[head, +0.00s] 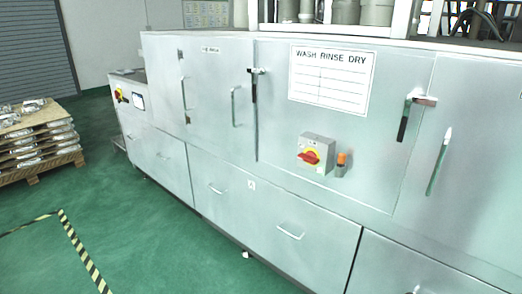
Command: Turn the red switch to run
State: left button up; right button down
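A red rotary switch (308,157) sits on a yellow plate on a small grey box (316,152), fixed to the front of the large metal washing machine (215,155). The red handle lies roughly level, slightly tilted. Any position lettering on the box is too small to read. A second red and yellow switch (119,95) shows on the lower panel at the machine's far left end. Neither of my grippers is in the head view.
An orange-topped cylinder (341,163) sticks out just right of the switch box. Door handles (438,162) and latches (411,110) project from the front. The green floor (135,230) before the machine is clear.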

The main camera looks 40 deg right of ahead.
aim_at(310, 157)
jog(key=z, duration=1.75)
jog(key=i+j, duration=0.15)
jog(key=j, duration=0.2)
jog(key=i+j+z, duration=0.15)
jog(key=j, duration=0.5)
jog(key=i+j+z, duration=0.1)
jog(key=j, duration=0.25)
jog(key=i, duration=0.1)
